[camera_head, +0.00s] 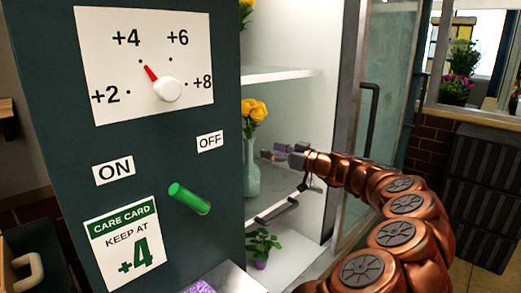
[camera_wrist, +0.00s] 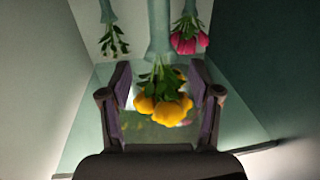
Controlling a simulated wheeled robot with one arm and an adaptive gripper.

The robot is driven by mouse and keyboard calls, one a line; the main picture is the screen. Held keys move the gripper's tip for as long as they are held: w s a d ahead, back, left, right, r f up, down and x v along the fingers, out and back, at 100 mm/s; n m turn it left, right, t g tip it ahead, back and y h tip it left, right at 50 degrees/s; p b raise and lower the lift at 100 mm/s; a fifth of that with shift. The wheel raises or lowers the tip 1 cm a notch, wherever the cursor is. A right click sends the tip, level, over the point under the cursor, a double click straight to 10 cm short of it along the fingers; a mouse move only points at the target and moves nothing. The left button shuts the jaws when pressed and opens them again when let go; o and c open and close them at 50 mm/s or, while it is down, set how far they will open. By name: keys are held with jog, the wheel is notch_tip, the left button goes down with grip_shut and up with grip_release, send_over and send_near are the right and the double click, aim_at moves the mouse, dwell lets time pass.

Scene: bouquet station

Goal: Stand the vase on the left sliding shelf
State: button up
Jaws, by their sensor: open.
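A pale green glass vase (camera_head: 252,179) with yellow roses (camera_head: 255,111) stands upright inside the open cabinet, on the left in the head view. My gripper (camera_head: 275,155) is inside the cabinet just right of this vase. In the wrist view, which shows the scene upside down, my gripper (camera_wrist: 161,95) is open. The yellow roses (camera_wrist: 163,108) show between its fingers, and the vase (camera_wrist: 158,32) stands in line with the gap. I see no finger touching the vase; the depth between them is unclear. I cannot tell which shelf is the left sliding shelf.
A white upper shelf (camera_head: 282,74) is above my gripper. A potted plant (camera_head: 260,246) is below. The dark panel (camera_head: 60,150) is left, the glass door (camera_head: 378,125) right.

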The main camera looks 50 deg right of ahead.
jog(key=shift+s+d, duration=0.2)
jog(key=shift+s, duration=1.7)
jog(key=shift+s, duration=0.1)
